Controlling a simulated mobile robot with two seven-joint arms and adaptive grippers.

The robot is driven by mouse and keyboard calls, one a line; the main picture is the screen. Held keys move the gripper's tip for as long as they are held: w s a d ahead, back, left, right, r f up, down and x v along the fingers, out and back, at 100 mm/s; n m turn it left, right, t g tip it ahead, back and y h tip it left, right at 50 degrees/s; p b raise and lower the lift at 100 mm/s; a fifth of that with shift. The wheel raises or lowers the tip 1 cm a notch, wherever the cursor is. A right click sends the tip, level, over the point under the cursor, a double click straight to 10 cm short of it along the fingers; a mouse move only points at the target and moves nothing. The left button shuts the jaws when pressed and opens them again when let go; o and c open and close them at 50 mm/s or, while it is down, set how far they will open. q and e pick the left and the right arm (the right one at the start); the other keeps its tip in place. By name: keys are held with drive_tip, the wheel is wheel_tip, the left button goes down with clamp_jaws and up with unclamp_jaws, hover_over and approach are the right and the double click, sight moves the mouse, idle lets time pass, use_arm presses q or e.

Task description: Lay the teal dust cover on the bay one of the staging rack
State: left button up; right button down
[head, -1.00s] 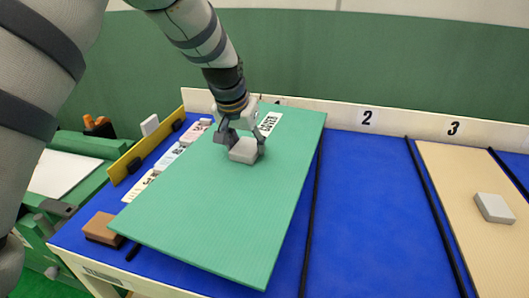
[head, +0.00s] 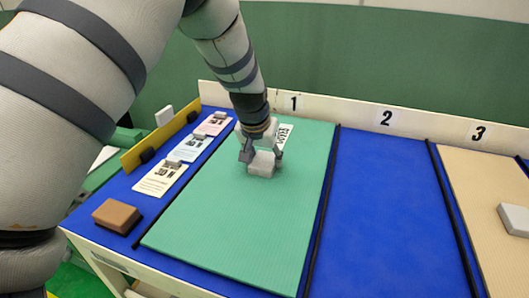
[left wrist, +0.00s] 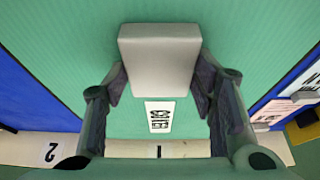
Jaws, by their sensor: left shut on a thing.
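The teal dust cover (head: 230,215) lies in bay one of the staging rack, under the number 1 and between two black divider strips. It looks flat and lined up with the strips; I cannot tell whether its whole underside touches the blue bay floor. My right gripper is not in view.
Bay two (head: 385,215) is empty blue surface. Bay three holds a beige panel (head: 490,185) with a grey block (head: 515,220). Left of bay one lie a brown block (head: 116,216) and several cards, one of them cream (head: 160,178), beside a yellow rail (head: 150,148).

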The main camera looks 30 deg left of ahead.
use_arm(q)
drive_tip(key=shift+f, duration=0.45)
idle(0.4)
drive_tip(key=o, duration=1.5)
drive_tip(key=shift+o, duration=0.2)
